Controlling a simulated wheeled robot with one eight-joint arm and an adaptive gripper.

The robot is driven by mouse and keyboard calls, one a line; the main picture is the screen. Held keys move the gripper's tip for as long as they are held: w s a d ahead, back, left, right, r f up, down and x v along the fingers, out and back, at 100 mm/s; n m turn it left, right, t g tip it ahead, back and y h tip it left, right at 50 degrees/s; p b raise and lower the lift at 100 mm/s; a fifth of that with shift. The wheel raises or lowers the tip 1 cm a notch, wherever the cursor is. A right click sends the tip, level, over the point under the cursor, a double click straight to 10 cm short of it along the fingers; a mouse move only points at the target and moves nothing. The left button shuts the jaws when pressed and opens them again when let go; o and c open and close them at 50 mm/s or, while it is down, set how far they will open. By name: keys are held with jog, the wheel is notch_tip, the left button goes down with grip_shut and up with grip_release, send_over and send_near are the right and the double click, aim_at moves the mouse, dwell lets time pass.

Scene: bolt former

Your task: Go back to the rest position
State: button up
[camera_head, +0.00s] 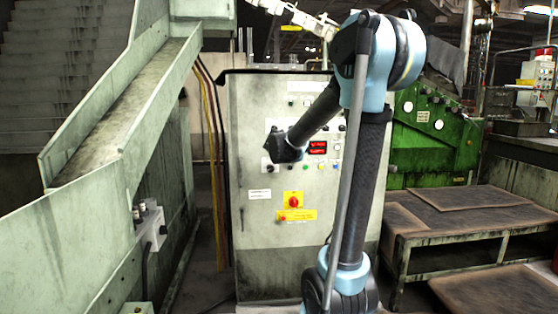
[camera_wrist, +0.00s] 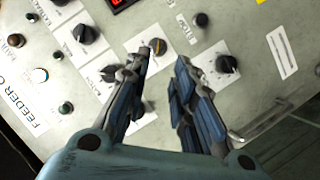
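The fingers are too small there to make out. In the wrist view the panel (camera_wrist: 165,160) is seen tilted, with black knobs (camera_wrist: 85,34) and (camera_wrist: 226,64) on both sides of the fingers. I cannot tell whether the fingers touch the panel.
A red display (camera_head: 318,147) and a red knob on a yellow plate (camera_head: 294,201) are on the cabinet. A pale green chute (camera_head: 120,105) stands at the left. A green machine (camera_head: 425,145) and a low worn table (camera_head: 470,238) are at the right.

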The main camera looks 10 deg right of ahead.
jog(key=s+d+f+m+g, duration=0.1)
jog(key=s+d+f+g, duration=0.2)
jog(key=s, duration=0.4)
jog(key=s+d+f+m+g, duration=0.1)
jog(key=s+d+f+m, duration=0.2)
jog(key=s, duration=0.5)
jog(key=s+d+f+g, duration=0.2)
jog(key=s+d+f, duration=0.1)
jog(key=s+f, duration=0.3)
jog(key=s+a+f+g+y, duration=0.1)
jog(key=s+f, duration=0.3)
jog(key=s, duration=0.4)
jog(key=s+a+f+m+g+y, duration=0.1)
jog(key=s+a+f+g+y, duration=0.1)
jog(key=s+f, duration=0.3)
jog(key=s+a+f+m+g+y, duration=0.1)
jog(key=s+a+f+g, duration=0.1)
jog(key=s, duration=1)
notch_tip(320, 180, down, 2)
jog(key=shift+a+f+g, duration=0.25)
jog(key=shift+g, duration=0.25)
jog(key=shift+w+f, duration=0.2)
jog(key=shift+w, duration=0.3)
jog(key=shift+o, duration=0.6)
